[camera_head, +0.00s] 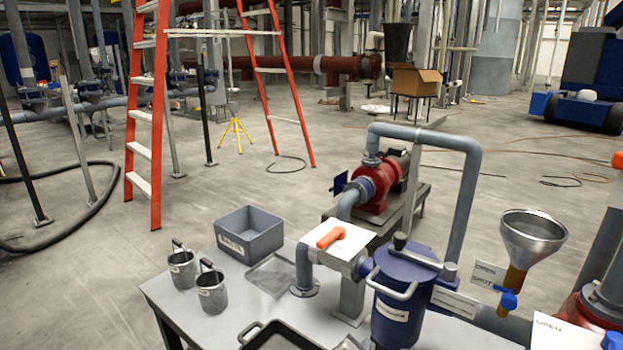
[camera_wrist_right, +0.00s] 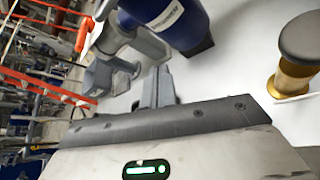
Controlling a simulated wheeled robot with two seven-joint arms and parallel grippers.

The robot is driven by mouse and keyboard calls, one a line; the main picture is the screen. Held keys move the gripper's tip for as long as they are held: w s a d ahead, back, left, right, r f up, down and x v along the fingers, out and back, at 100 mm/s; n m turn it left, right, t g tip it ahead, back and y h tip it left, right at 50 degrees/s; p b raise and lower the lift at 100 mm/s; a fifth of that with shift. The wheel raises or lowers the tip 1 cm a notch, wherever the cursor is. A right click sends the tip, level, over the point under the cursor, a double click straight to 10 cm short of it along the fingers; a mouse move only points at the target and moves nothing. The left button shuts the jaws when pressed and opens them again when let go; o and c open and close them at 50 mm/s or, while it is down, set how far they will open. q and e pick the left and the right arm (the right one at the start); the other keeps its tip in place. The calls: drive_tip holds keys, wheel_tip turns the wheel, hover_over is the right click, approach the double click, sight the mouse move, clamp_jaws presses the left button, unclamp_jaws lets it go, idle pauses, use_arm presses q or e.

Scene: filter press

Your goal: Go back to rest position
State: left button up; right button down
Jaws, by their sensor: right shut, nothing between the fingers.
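My right gripper (camera_wrist_right: 158,86) shows in the right wrist view, its fingers together and empty, above the light grey tabletop. The blue filter housing (camera_wrist_right: 165,20) is past the fingertips at the top of that view, apart from them. In the head view the same blue housing (camera_head: 402,300) stands on the table with its lid on. I cannot make out my right gripper clearly in the head view. My left gripper is in neither view.
On the table (camera_head: 200,325) stand two small buckets (camera_head: 212,291), a grey bin (camera_head: 248,233), a dark tray (camera_head: 275,338), a valve with an orange handle (camera_head: 330,237) and a metal funnel (camera_head: 532,238). Behind are a red pump (camera_head: 372,192) and an orange ladder (camera_head: 148,115).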

drive_tip(key=s+f+m+g+y, duration=0.3)
drive_tip(key=s+f+m+y, duration=0.3)
drive_tip(key=s+f+m, duration=0.55)
drive_tip(key=s+d+r+m+t+y, duration=0.1)
drive_tip(key=s+d+r+m, duration=0.1)
drive_tip(key=s+m, duration=0.9)
drive_tip(key=shift+d+r, duration=0.35)
drive_tip(key=shift+d, duration=0.3)
